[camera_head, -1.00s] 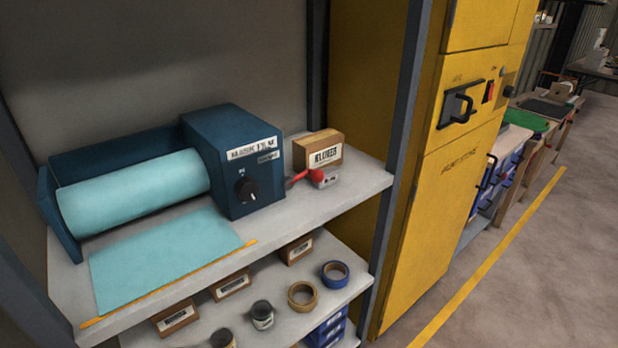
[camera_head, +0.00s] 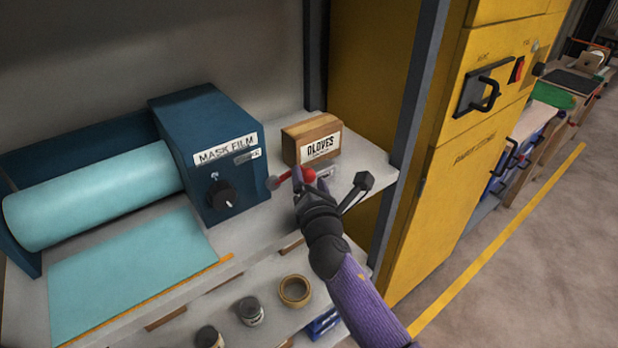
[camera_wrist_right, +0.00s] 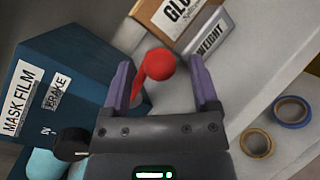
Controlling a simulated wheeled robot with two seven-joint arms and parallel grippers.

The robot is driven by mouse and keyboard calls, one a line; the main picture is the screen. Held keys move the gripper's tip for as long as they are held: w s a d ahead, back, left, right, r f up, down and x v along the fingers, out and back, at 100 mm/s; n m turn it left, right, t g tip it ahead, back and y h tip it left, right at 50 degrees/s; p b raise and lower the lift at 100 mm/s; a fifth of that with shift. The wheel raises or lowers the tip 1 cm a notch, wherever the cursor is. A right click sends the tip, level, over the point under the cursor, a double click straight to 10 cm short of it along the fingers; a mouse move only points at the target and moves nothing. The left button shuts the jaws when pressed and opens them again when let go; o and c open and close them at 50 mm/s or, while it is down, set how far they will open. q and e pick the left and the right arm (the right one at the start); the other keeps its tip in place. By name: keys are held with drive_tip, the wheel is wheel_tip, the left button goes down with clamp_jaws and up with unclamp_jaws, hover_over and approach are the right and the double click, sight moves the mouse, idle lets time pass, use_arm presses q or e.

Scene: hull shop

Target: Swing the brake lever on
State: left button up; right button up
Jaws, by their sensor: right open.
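The brake lever has a red knob (camera_head: 308,175) and a short red arm, on the right side of the dark blue mask film box (camera_head: 205,150). A small BRAKE label (camera_wrist_right: 57,92) is on that box in the right wrist view. My right gripper (camera_head: 300,190) is at the lever, its fingers partly hiding it in the head view. In the wrist view the red knob (camera_wrist_right: 160,63) shows between the two open purple fingers, with gaps at both sides. I cannot tell how deep it sits between them. My left gripper is not in view.
A gloves box (camera_head: 311,140) stands just behind the lever, with a grey weight block (camera_wrist_right: 207,40) beside it. A black dial (camera_head: 221,196) is on the blue box's front. A shelf post (camera_head: 412,100) and yellow cabinet (camera_head: 470,150) are at the right. Tape and tins are below.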

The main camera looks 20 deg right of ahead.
drive_tip(key=shift+w+d, duration=0.1)
drive_tip(key=shift+w, duration=0.85)
clamp_jaws()
drive_tip(key=shift+f, duration=0.15)
idle(0.6)
